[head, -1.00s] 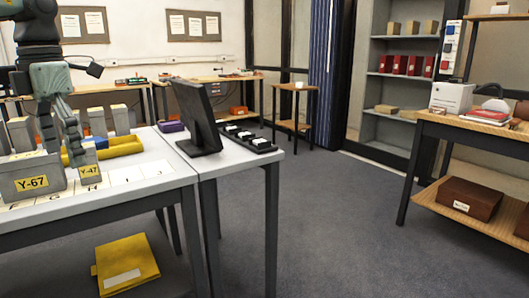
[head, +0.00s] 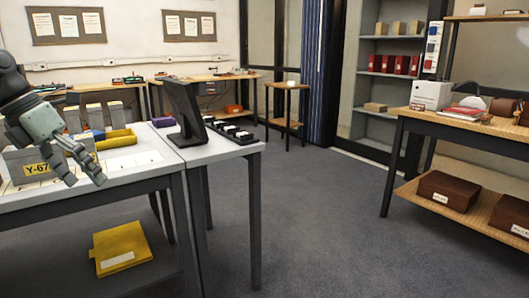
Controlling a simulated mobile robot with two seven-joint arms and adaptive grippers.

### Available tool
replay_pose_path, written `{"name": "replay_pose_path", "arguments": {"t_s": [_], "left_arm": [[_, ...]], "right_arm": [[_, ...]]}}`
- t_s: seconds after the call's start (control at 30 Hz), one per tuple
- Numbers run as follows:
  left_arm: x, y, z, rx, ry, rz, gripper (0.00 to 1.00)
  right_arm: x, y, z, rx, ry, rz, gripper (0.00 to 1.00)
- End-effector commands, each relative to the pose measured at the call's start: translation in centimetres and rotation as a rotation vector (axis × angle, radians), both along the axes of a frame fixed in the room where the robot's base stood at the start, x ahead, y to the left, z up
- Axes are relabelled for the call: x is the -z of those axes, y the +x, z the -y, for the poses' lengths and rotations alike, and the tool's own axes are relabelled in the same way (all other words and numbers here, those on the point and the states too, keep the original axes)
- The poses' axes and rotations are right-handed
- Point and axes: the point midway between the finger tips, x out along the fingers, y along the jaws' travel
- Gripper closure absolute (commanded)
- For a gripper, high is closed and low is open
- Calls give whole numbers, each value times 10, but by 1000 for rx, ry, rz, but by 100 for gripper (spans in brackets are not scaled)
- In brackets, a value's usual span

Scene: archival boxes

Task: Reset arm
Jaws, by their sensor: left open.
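My left gripper (head: 86,179) is open and empty, with its fingers pointing down to the right at the front edge of the white table (head: 150,160). It overlaps the right side of a grey archival box labelled Y-67 (head: 18,167); I cannot tell whether they touch. The box labelled Y-47 cannot be made out now and may be hidden behind the gripper. My right gripper is not in view.
A yellow tray (head: 118,142), more grey boxes (head: 95,117) and a black monitor (head: 184,112) stand on the table. A yellow folder (head: 121,247) lies below. A wooden shelf table (head: 450,126) stands at right. The grey floor (head: 320,220) between is clear.

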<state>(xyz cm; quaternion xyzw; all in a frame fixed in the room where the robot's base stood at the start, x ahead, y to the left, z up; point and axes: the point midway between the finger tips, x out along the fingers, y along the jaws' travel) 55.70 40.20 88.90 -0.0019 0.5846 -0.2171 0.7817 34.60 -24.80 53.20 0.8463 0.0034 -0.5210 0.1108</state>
Motion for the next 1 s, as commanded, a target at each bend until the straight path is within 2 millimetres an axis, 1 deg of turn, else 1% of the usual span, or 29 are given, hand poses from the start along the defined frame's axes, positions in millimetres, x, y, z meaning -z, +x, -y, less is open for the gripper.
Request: {"name": "replay_pose_path", "arguments": {"t_s": [0.03, 0.17, 0.27, 0.3, 0.37, 0.4, 0.47, 0.53, 0.57, 0.6, 0.67, 0.7, 0.77, 0.8, 0.87, 0.9, 0.97, 1.0], "left_arm": [[9, 4, 1, -42, -78, 34, 7], [35, 21, 0, -200, -303, 140, 7], [57, 36, -7, -390, -517, 231, 7], [67, 41, -12, -486, -609, 268, 7], [83, 47, -23, -645, -741, 319, 7], [96, 49, -32, -758, -825, 345, 7], [118, 48, -46, -938, -940, 376, 7], [149, 40, -63, -1162, -1057, 395, 7], [165, 35, -69, -1263, -1101, 397, 7], [187, 26, -76, -1398, -1153, 395, 7], [224, 8, -82, -1612, -1216, 378, 7], [250, -7, -83, -1756, -1248, 357, 7], [288, -32, -77, -1963, -1272, 314, 7], [312, -49, -69, -2094, -1277, 277, 7], [345, -76, -53, -2279, -1269, 213, 7], [366, -93, -38, -2395, -1252, 162, 7], [392, -120, -12, -2559, -1214, 80, 7], [407, -137, 6, -2658, -1181, 21, 7]], "right_arm": [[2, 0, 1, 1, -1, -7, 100], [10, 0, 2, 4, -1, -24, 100], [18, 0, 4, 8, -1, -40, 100], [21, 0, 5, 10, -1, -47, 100], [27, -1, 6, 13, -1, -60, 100], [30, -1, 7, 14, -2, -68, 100], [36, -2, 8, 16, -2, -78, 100], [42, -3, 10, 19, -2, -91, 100], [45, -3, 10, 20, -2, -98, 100], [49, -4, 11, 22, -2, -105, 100], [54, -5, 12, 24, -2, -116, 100], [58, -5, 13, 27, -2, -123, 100], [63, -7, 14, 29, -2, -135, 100], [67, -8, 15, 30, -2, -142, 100], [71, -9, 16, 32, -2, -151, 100], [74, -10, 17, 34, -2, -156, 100], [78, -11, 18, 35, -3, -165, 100], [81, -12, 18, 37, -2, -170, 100]]}}
